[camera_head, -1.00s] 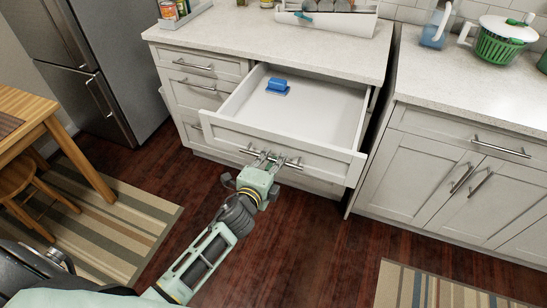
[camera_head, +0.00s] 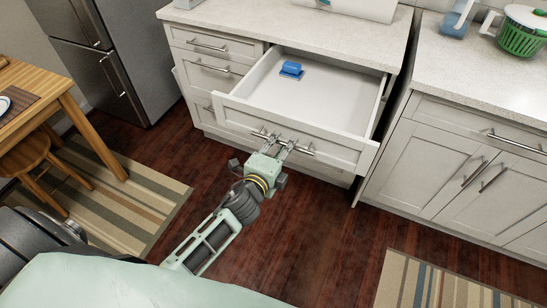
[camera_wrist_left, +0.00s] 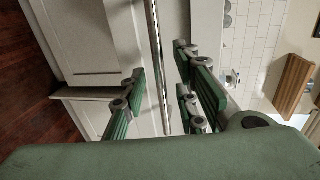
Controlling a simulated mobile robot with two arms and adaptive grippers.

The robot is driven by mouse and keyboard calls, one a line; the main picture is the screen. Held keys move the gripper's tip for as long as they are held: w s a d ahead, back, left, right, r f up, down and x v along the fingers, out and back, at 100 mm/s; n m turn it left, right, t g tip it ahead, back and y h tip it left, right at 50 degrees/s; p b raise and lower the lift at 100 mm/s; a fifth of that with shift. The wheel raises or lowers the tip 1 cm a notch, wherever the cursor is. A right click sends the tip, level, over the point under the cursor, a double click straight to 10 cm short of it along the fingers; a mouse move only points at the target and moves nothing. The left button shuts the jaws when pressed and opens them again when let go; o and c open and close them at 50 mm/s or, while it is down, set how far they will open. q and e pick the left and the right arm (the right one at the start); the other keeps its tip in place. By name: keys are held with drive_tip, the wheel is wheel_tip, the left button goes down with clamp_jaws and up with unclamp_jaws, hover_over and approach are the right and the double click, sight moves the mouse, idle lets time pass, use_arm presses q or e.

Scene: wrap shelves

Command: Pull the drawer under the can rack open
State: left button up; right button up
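A wide white drawer (camera_head: 240,111) stands pulled out from the left cabinet, with a blue object (camera_head: 291,69) inside near its back. Its metal bar handle (camera_head: 305,150) is on the front face. My left gripper (camera_head: 276,141) is at this handle. In the left wrist view, the bar (camera_wrist_left: 154,45) runs between the green fingers of my left gripper (camera_wrist_left: 160,82), with visible gaps, so the fingers look open around it. The can rack is cut off at the top edge; only a bit of a tray (camera_head: 185,3) shows there. My right gripper is out of view.
Shut narrow drawers (camera_head: 207,42) are stacked left of the open one. A white holder (camera_head: 350,8) is on the counter (camera_head: 300,28) above it. A fridge (camera_head: 100,60), wooden table (camera_head: 60,105) and stool (camera_head: 45,160) are at left.

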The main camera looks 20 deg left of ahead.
use_arm(q)
drive_tip(key=s+r, duration=0.2)
drive_tip(key=s, duration=0.8)
drive_tip(key=shift+s+a, duration=0.15)
drive_tip(key=shift+a, duration=0.05)
drive_tip(key=s+a+f+n+g, duration=0.1)
drive_tip(key=s+f+n+g, duration=0.2)
drive_tip(key=f, duration=0.7)
drive_tip(key=s+f+n+g, duration=0.2)
drive_tip(key=s+f, duration=0.3)
drive_tip(key=f, duration=0.6)
drive_tip(key=s+a+f+n+g, duration=0.1)
drive_tip(key=s+f+n+g, duration=0.2)
drive_tip(key=f, duration=0.7)
drive_tip(key=s+f+n+g, duration=0.2)
drive_tip(key=s+f, duration=0.3)
drive_tip(key=s, duration=0.4)
drive_tip(key=s+f+n+g, duration=0.2)
drive_tip(key=s+f, duration=0.4)
drive_tip(key=s, duration=0.4)
drive_tip(key=s+a+f+n+g, duration=0.1)
drive_tip(key=s+f+n, duration=0.3)
drive_tip(key=s, duration=0.5)
wheel_tip(320, 180, down, 2)
drive_tip(key=shift+s+f+g+y, duration=0.2)
drive_tip(key=shift+g+y, duration=0.1)
drive_tip(key=shift+g, duration=0.6)
